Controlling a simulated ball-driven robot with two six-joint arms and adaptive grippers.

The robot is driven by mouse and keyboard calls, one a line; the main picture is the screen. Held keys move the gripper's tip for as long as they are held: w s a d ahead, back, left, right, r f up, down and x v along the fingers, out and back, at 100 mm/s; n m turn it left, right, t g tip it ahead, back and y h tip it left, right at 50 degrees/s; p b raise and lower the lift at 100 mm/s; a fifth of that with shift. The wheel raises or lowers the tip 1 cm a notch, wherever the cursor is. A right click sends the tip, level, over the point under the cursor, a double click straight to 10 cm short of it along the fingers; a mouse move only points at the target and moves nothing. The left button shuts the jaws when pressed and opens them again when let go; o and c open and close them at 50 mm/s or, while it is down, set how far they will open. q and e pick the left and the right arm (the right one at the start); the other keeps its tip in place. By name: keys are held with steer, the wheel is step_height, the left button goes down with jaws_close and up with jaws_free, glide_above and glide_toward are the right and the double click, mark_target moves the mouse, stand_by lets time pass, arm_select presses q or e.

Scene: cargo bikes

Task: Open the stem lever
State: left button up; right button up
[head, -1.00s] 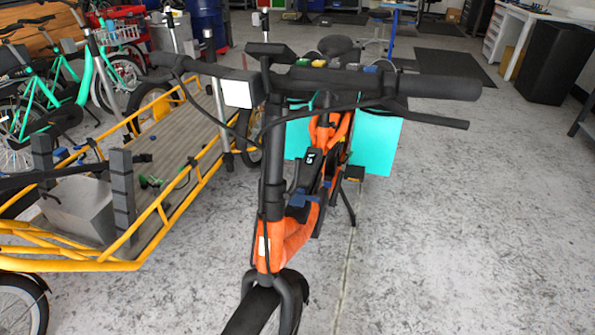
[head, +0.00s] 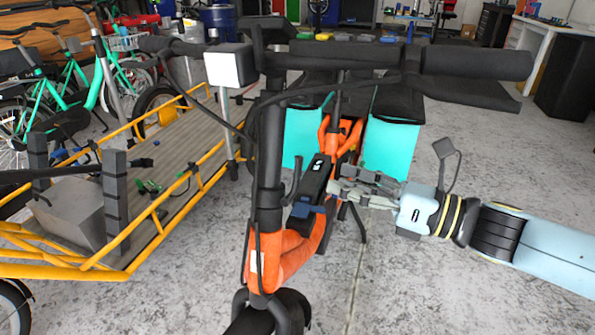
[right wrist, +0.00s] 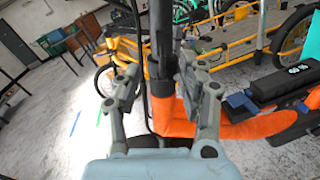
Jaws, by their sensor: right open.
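The black stem (head: 270,175) of the orange bike (head: 285,258) stands upright in the middle of the head view. A thin dark upright piece (head: 297,172) beside it, on its right, may be the stem lever; I cannot tell for sure. My right gripper (head: 335,191) reaches in from the right, beside the black box on the frame. In the right wrist view the gripper (right wrist: 160,85) is open and empty. The stem (right wrist: 160,50) shows between its fingers there, with the orange frame (right wrist: 172,115) below. My left gripper is not in view.
The handlebar (head: 400,60) and loose cables hang above the stem. A black box (head: 316,177) sits on the frame, with turquoise panniers (head: 392,140) behind. A yellow cargo bike (head: 150,215) stands at left. The floor (head: 480,300) at front right is clear.

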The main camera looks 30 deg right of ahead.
mark_target(301, 169)
steer(key=p+x, duration=0.1)
steer(key=x, duration=0.7)
steer(key=shift+w, duration=0.35)
steer(key=shift+w+a, duration=0.25)
steer(key=shift+w, duration=0.1)
jaws_close()
